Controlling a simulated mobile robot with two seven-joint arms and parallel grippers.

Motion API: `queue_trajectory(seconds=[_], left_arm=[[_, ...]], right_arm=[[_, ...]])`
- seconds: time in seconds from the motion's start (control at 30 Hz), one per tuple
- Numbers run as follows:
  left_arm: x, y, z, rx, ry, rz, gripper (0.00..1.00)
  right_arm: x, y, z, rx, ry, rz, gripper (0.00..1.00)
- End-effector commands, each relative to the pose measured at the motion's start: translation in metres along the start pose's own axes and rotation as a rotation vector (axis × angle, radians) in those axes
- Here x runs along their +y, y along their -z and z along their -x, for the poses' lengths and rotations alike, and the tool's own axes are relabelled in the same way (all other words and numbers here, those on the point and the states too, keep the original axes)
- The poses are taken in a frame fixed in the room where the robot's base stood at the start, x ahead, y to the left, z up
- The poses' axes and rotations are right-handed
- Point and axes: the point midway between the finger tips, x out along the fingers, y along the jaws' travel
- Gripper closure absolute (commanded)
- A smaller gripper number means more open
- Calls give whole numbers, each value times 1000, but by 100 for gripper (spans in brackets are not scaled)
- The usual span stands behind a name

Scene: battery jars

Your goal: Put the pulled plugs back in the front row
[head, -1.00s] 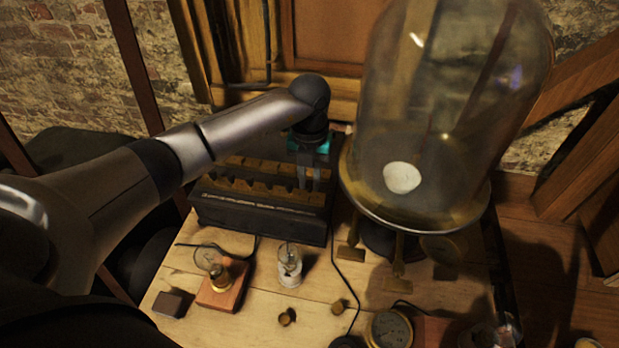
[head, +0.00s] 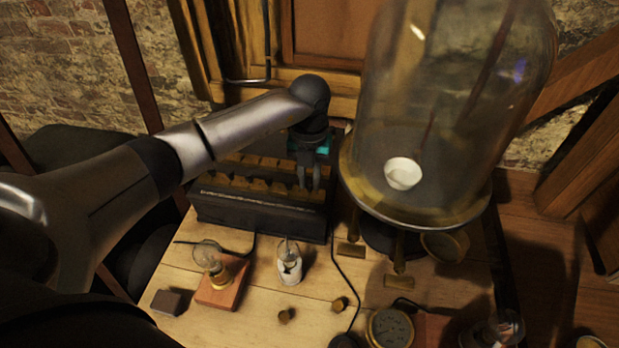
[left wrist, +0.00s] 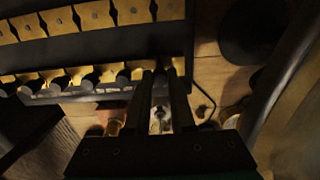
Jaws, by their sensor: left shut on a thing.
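A long black box (head: 262,221) carries rows of brass blocks (head: 253,185). My left gripper (head: 309,188) points down over the right end of the front row. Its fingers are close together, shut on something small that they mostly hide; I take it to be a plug. In the left wrist view the fingertips (left wrist: 163,72) are at the right end of the nearer brass row (left wrist: 85,76). Whether the held thing is seated cannot be told. Two small brass knobs, perhaps plugs, lie on the table, one left (head: 286,316) and one right (head: 339,305). My right gripper is not in view.
A large glass bell jar (head: 455,110) on a brass-rimmed stand is close right of the gripper. In front of the box are a bulb on a wooden block (head: 220,285), a small glass jar (head: 289,265), a dark block (head: 167,302) and a round gauge (head: 390,329).

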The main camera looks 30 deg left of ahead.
Motion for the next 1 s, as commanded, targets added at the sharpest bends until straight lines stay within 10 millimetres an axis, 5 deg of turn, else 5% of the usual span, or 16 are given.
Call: queue_trajectory(seconds=[0.43,0.47,0.77,1.0], left_arm=[[0,0,-4,0,0,1,100],[0,0,-4,0,0,1,77],[0,0,-4,0,0,0,43],[0,0,-4,0,0,0,43]], right_arm=[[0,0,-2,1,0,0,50],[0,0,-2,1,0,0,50],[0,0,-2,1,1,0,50],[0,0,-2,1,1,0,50]])
